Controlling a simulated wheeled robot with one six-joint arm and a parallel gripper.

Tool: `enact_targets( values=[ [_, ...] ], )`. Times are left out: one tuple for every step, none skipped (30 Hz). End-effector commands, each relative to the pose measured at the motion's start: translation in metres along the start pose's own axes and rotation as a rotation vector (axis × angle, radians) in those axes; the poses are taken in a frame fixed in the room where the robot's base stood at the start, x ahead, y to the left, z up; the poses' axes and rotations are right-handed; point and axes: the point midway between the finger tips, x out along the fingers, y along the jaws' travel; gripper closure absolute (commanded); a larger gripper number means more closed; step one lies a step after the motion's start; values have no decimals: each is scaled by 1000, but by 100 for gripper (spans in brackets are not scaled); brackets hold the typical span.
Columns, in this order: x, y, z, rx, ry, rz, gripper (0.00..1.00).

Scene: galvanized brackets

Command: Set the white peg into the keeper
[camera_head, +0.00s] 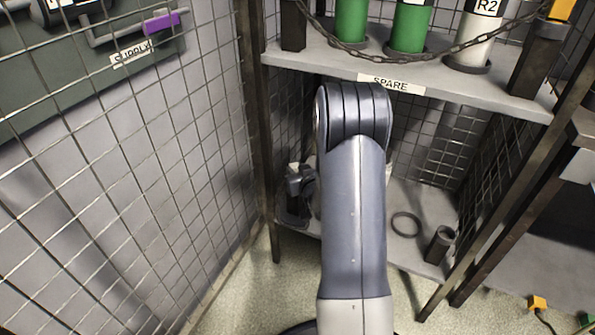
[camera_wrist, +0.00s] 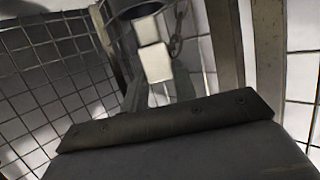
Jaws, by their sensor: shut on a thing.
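My gripper (camera_head: 301,182) shows partly at the left of my arm in the camera_head view, low in the rack bay; my arm covers much of that area. A small white piece (camera_head: 294,168), which looks like the white peg, shows at its upper edge. In the wrist view the white peg (camera_wrist: 156,62) is a pale block beyond the dark bolted edge, with a second pale block above it. My gripper is shut on it, though the finger contact is not clear. A dark round part (camera_wrist: 134,9) is above the peg; I cannot tell whether it is the keeper.
The upper shelf (camera_head: 455,85) carries green cylinders (camera_head: 409,27) and a white R2 cylinder (camera_head: 477,30) behind a sagging chain (camera_head: 365,50). On the lower shelf are a dark ring (camera_head: 406,224) and a short dark cup (camera_head: 440,245). Wire mesh (camera_head: 120,170) stands at left.

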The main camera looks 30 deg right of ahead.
Motion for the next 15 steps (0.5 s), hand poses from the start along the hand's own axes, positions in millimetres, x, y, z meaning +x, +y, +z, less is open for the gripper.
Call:
enact_targets(
  values=[
    [1,0,3,0,1,0,99],
    [2,0,4,0,1,0,99],
    [2,0,6,0,1,0,99],
    [2,0,7,0,1,0,99],
    [3,0,8,0,1,0,99],
    [3,0,9,0,1,0,99],
    [3,0,10,0,1,0,99],
    [4,0,11,0,1,0,99],
    [4,0,12,0,1,0,99],
    [4,0,13,0,1,0,99],
    [5,0,14,0,1,0,99],
    [5,0,16,0,1,0,99],
    [5,0,16,0,1,0,99],
    [6,0,18,0,1,0,99],
    [6,0,19,0,1,0,99]
  ],
)
